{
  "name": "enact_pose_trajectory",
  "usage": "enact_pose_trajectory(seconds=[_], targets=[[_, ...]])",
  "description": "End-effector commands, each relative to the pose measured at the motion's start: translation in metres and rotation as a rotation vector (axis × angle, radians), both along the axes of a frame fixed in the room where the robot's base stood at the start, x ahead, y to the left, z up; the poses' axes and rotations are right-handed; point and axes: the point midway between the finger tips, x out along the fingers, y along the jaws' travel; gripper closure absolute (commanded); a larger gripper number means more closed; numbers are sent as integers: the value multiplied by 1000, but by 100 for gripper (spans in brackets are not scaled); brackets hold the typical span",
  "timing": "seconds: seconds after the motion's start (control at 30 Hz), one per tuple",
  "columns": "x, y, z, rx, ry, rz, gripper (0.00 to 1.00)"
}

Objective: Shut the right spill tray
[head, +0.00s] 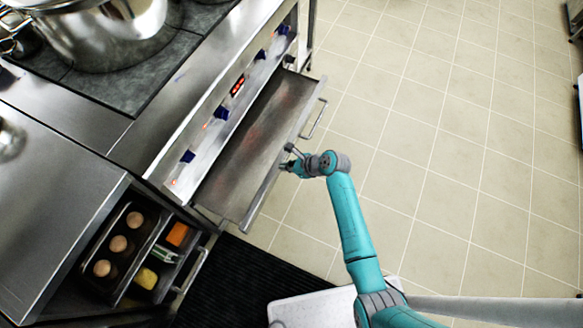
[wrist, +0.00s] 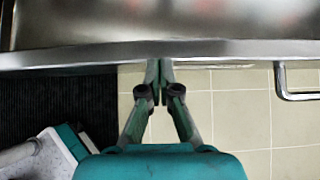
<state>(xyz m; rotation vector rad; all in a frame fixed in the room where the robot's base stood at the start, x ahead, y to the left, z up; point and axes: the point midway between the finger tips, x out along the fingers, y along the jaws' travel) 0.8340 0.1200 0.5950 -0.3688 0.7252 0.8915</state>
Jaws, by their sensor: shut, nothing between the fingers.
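The spill tray (head: 250,140), a wide flat steel tray, is pulled out from under the range's control panel. Its bar handle (head: 314,118) is on the front edge, toward the far end. My gripper (head: 289,157) is at the tray's front edge, on the near side of the handle. In the wrist view the fingers of my gripper (wrist: 160,66) are shut and empty, with their tips at the tray's front rim (wrist: 90,54). I cannot tell whether they press on it. The handle (wrist: 292,96) is to their right there, apart from them.
The control panel (head: 218,112) has blue knobs and red lights. A large pot (head: 105,35) stands on the stove. Below left, an open drawer (head: 190,270) holds eggs and food containers. A black mat (head: 232,278) lies on the floor. Tiled floor (head: 430,140) is clear to the right.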

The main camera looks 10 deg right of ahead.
Motion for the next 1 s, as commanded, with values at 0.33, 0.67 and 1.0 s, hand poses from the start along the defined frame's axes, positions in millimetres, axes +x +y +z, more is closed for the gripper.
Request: enact_pose_trajectory(seconds=[0.33,0.67,1.0], targets=[[56,77,1,-1,-3,6,100],[93,129,0,-1,0,2,100],[102,141,0,-1,1,0,100]])
